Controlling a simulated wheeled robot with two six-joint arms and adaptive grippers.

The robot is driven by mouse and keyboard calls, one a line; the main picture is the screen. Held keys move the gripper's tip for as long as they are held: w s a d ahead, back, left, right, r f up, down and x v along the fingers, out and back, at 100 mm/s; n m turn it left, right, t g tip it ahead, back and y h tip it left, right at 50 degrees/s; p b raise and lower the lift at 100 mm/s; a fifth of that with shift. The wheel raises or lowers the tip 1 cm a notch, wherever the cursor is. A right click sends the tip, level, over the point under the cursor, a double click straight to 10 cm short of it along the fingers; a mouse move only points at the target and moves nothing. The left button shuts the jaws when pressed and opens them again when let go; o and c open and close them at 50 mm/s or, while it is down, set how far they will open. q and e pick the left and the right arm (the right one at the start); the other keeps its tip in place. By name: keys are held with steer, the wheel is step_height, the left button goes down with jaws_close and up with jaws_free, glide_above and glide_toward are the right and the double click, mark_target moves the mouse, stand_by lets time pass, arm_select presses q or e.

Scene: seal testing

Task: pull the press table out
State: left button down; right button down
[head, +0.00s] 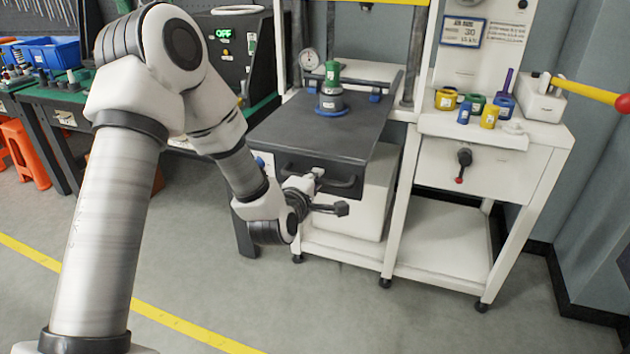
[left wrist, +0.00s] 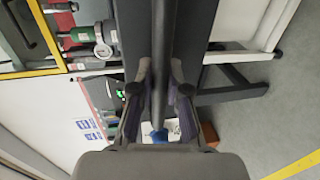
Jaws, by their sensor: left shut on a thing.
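The press table (head: 350,130) is a dark grey slab that juts forward from between the press columns. A dark handle (head: 345,183) runs across its front face. My left gripper (head: 318,174) is at this handle, shut on it, and partly hides its left part. In the left wrist view the handle bar (left wrist: 160,50) runs between the two fingers (left wrist: 160,95). A grey fixture with a green top (head: 332,90) stands upright on the table, on a blue ring. My right gripper is out of view.
The white cart at right bears yellow, green and blue rings (head: 447,98) and a small drawer with a red-tipped lever (head: 463,160). A green-topped bench (head: 70,85) stands at left. The floor (head: 330,310) in front is clear, with a yellow line.

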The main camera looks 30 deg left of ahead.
arm_select(q)
steer(key=shift+s+d+f, duration=0.1)
steer(key=shift+f, duration=0.15)
steer(key=c, duration=1.1)
jaws_free()
steer(key=shift+s, duration=0.1)
steer(key=shift+c, duration=0.2)
steer(key=shift+s+r, duration=0.1)
steer(key=shift+r, duration=0.1)
steer(key=v, duration=0.7)
steer(key=shift+s, duration=0.2)
steer(key=shift+r, duration=0.1)
